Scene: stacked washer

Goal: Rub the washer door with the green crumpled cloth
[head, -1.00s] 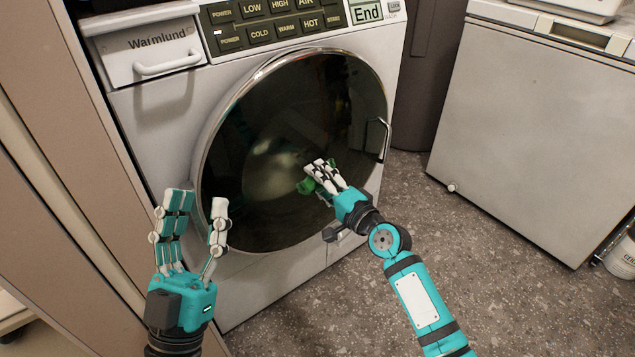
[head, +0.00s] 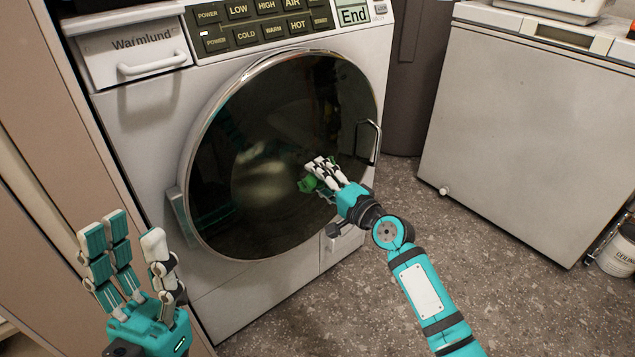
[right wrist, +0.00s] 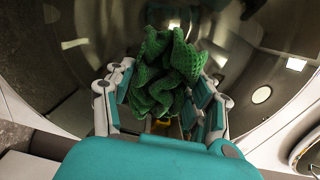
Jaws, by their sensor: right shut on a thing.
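The washer door (head: 285,120) is a round dark glass with a chrome rim and a handle (head: 369,142) at its right side; it looks closed. My right gripper (head: 318,174) is in front of the lower right part of the glass. It is shut on the green crumpled cloth (head: 308,184), which is largely hidden behind the fingers in the head view. In the right wrist view the cloth (right wrist: 165,72) is bunched between the fingers, against or very near the glass; I cannot tell if it touches. My left gripper (head: 135,245) is open and empty, left of the door, fingers pointing up.
A detergent drawer (head: 135,55) and a button panel (head: 265,25) are above the door. A tan panel (head: 50,130) stands close on the left. A white chest freezer (head: 530,130) and a jar (head: 620,250) are at the right. The speckled floor (head: 500,290) between is clear.

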